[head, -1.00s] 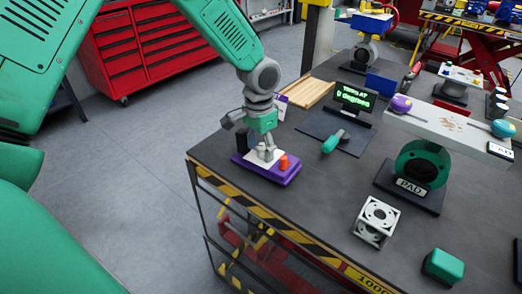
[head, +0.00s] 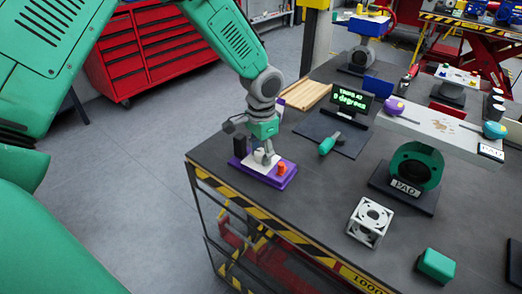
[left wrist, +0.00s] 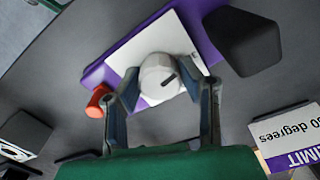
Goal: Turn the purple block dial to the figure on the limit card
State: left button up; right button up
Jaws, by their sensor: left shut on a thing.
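The purple block (head: 277,182) sits near the table's left corner, with a white plate on top. Its pale round dial (left wrist: 160,77) has a dark pointer mark and shows in the left wrist view. My left gripper (head: 263,157) comes down from above; in the left wrist view its two fingers (left wrist: 163,92) are on either side of the dial, shut on it. The limit card (left wrist: 287,138) is upside down at the right of that view; it reads LIMIT and a figure in degrees, partly cut off by the edge. A screen (head: 350,98) reads "TRIPS AT 0 degrees".
An orange knob (head: 281,168) and a dark upright block (head: 239,145) stand close to the dial. A white cube frame (head: 370,222) and a green box (head: 436,265) are at the front right.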

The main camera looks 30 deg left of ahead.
pick_arm(q)
jog(key=shift+s+d+r+m+p, duration=0.1)
jog(key=shift+d+m+p, duration=0.5)
jog(key=shift+m+p, duration=0.15)
jog(key=shift+d+r+m+p, duration=0.1)
jog(key=shift+d+m+p, duration=0.1)
jog(key=shift+m+p, duration=0.65)
jog(key=shift+w+a+m+p, duration=0.1)
jog(key=shift+w+m+p, duration=0.1)
jog(key=shift+m+p, duration=0.6)
jog(key=shift+c, duration=0.2)
jog(key=shift+a+m, duration=0.25)
jog(key=shift+m, duration=0.75)
jog(key=shift+a+f+m+p, duration=0.15)
jog(key=shift+f+m+p, duration=0.05)
jog(key=shift+m+p, duration=0.1)
pick_arm(e)
jog(key=r, duration=0.5)
jog(key=shift+w+d+r, duration=0.1)
jog(key=shift+d+r, duration=0.15)
jog(key=shift+r, duration=0.15)
pick_arm(q)
jog(key=shift+d, duration=0.35)
pick_arm(e)
jog(key=shift+d+f, duration=0.1)
jog(key=shift+d, duration=0.2)
pick_arm(q)
jog(key=shift+a, duration=0.25)
pick_arm(e)
jog(key=shift+a, duration=0.25)
